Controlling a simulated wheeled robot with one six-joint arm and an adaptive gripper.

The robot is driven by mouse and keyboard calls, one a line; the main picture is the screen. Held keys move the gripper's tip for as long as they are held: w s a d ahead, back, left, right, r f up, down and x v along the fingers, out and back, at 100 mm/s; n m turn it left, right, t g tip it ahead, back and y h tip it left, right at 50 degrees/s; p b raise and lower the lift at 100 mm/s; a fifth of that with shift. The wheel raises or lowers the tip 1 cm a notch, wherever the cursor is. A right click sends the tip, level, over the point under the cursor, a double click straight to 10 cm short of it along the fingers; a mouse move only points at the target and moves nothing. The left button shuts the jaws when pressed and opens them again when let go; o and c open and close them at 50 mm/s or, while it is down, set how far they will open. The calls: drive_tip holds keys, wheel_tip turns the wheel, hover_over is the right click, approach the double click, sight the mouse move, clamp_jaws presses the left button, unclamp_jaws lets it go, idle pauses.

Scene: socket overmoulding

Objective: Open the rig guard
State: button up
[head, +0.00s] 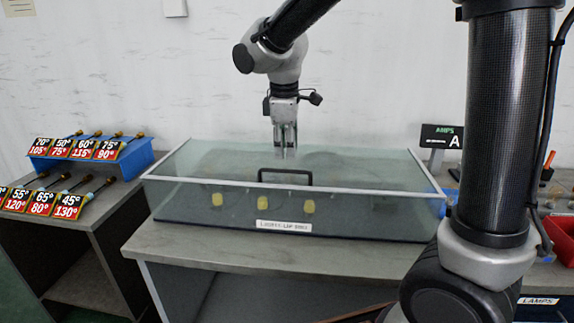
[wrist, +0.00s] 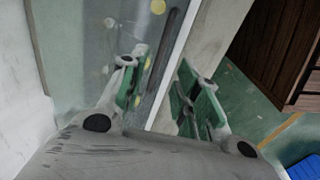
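The rig guard (head: 225,165) is a clear glass box cover with a pale metal rim, lying closed over the rig on the middle bench. Its black bar handle (head: 285,172) stands at the middle of the front rim. My gripper (head: 286,153) points down just behind and above the handle in the head view. Contact with the handle cannot be told.
Several yellow pieces (head: 262,203) sit under the glass. A labelled blue rack (head: 135,160) of tools stands on the left bench. An AMPS display (head: 441,137) and a red bin (head: 561,235) stand on the right. The bench front (head: 230,250) is clear.

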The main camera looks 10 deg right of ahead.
sight(287, 171)
drive_tip(key=f, duration=0.4)
drive_tip(key=w+f, duration=0.1)
drive_tip(key=f, duration=0.1)
drive_tip(key=shift+d+f, duration=0.15)
drive_tip(key=shift+d, duration=0.1)
clamp_jaws()
